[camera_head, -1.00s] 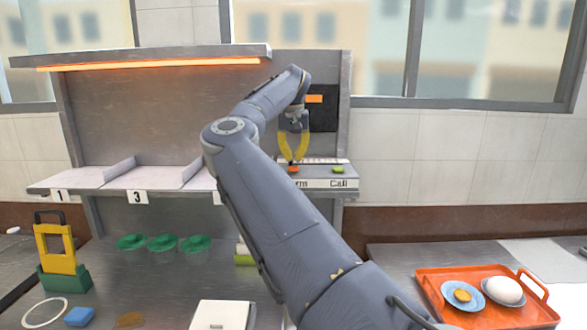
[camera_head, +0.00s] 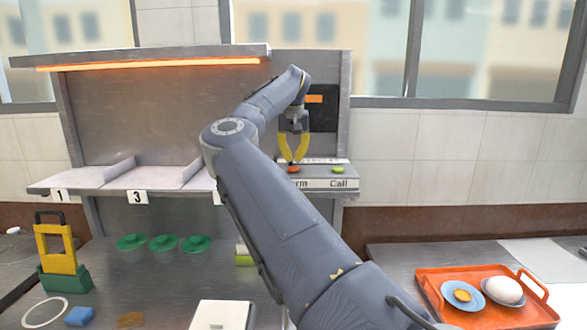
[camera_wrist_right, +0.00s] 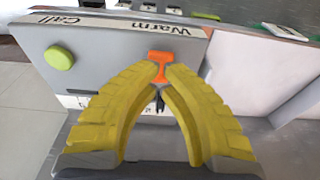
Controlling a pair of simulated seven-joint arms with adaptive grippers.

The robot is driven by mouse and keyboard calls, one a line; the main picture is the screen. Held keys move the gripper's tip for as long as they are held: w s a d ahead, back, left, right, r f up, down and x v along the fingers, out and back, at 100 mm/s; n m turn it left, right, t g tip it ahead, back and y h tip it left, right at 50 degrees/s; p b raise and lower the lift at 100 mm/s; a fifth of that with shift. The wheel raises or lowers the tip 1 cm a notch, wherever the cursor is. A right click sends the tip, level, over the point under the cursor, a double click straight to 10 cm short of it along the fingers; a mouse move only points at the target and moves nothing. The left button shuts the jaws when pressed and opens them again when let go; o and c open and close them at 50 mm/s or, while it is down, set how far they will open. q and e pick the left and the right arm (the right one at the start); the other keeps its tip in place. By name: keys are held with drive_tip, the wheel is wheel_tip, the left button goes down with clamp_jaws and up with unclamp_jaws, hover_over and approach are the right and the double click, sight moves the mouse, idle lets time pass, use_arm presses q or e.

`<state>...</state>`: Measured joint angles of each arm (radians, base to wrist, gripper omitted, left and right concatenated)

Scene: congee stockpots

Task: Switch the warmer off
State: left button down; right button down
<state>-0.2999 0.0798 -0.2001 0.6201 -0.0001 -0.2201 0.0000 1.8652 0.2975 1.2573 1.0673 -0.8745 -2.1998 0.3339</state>
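The warmer's long heating strip (camera_head: 150,65) glows orange under the top shelf. Its control box (camera_head: 325,183) sits at the right end of the shelf, with labels reading Warm and Call. The orange Warm switch (camera_head: 293,169) also shows in the right wrist view (camera_wrist_right: 161,56). My right gripper (camera_head: 294,161) points down at it. Its yellow fingers (camera_wrist_right: 162,74) arch together, their tips close together at the switch and partly covering it; exact contact is hard to tell. The green Call button (camera_head: 338,170) is just to the right in the head view. My left gripper is out of view.
Numbered shelf bays (camera_head: 150,178) lie left of the box. Several green-lidded pots (camera_head: 163,244) stand below. A yellow-framed item in a green holder (camera_head: 64,279) is at left. An orange tray (camera_head: 515,314) with dishes is at lower right.

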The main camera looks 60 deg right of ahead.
sight(294, 168)
drive_tip(key=shift+f, duration=1.7)
idle(1.0)
drive_tip(key=shift+r, duration=3.5)
